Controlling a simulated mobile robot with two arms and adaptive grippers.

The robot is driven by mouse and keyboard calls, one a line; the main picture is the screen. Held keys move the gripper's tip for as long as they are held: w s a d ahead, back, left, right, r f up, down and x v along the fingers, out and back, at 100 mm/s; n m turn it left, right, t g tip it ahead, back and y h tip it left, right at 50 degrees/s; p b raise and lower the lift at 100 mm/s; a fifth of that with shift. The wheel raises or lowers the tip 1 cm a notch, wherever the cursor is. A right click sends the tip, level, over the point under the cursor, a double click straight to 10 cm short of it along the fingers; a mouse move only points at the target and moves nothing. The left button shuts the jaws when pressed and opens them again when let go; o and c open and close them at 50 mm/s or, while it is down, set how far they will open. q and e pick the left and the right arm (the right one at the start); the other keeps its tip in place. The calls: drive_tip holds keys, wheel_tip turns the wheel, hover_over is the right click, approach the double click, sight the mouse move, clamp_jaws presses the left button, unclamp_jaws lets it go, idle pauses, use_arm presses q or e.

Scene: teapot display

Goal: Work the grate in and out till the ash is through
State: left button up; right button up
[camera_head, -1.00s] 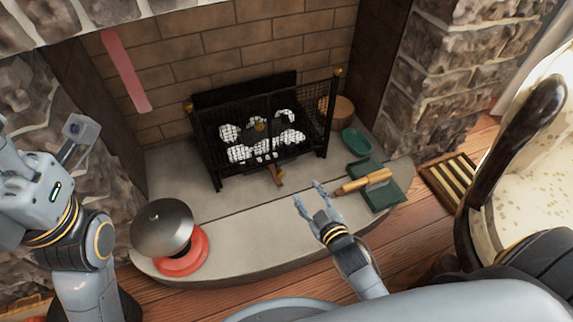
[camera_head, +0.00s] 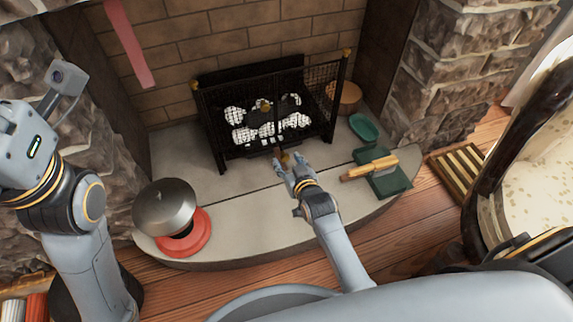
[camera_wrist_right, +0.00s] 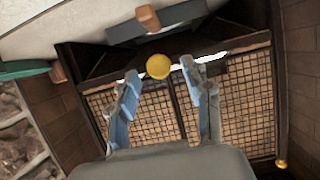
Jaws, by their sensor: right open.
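The black grate (camera_head: 272,143) sits low at the front of a wire-mesh fire basket (camera_head: 270,115). Its short wooden handle (camera_head: 286,157) points toward me and also shows at the top of the right wrist view (camera_wrist_right: 148,17). White ash-coated lumps (camera_head: 240,116) lie behind the mesh. My right gripper (camera_head: 283,162) is open at the handle in the head view. In the wrist view its fingers are apart, a brass knob (camera_wrist_right: 158,66) shows between the tips, and the handle lies beyond them. I cannot tell contact. My left gripper's fingers are out of view.
A domed metal lid (camera_head: 164,206) rests over a red ring (camera_head: 198,236) at the hearth's left. A green dish (camera_head: 362,127) and a wooden-handled tool (camera_head: 370,169) on a green base (camera_head: 398,182) lie right. A chair (camera_head: 525,140) stands far right.

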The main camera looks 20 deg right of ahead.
sight(280, 146)
drive_tip(key=shift+b+x, duration=0.35)
drive_tip(key=shift+x, duration=0.65)
clamp_jaws()
drive_tip(key=w, duration=0.4)
drive_tip(key=shift+w+r, duration=0.15)
unclamp_jaws()
